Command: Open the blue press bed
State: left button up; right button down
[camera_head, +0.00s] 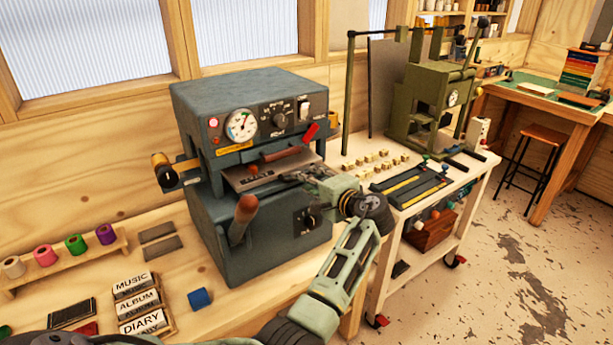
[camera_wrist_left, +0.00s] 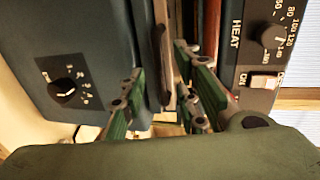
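The blue press (camera_head: 255,225) stands on the wooden bench, with a dial gauge and knobs on its upper housing. A brown-handled lever (camera_head: 243,212) stands out at the front left. My left gripper (camera_head: 290,178) is at the right front of the bed. In the wrist view its two green fingers (camera_wrist_left: 165,98) are apart, with the bed's edge (camera_wrist_left: 162,65) between them. I cannot tell whether they touch it. My right gripper is not in view.
More rolls stand on a wooden rack (camera_head: 65,260) at left. Labelled blocks (camera_head: 138,300) lie in front. A white cart (camera_head: 425,215) with a green press (camera_head: 435,105) stands at right.

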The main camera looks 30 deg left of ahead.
pick_arm(q)
jog(key=x, duration=0.2)
jog(key=shift+w+a+f, duration=0.15)
jog(key=shift+a, duration=0.05)
grip_shut()
dwell(0.5)
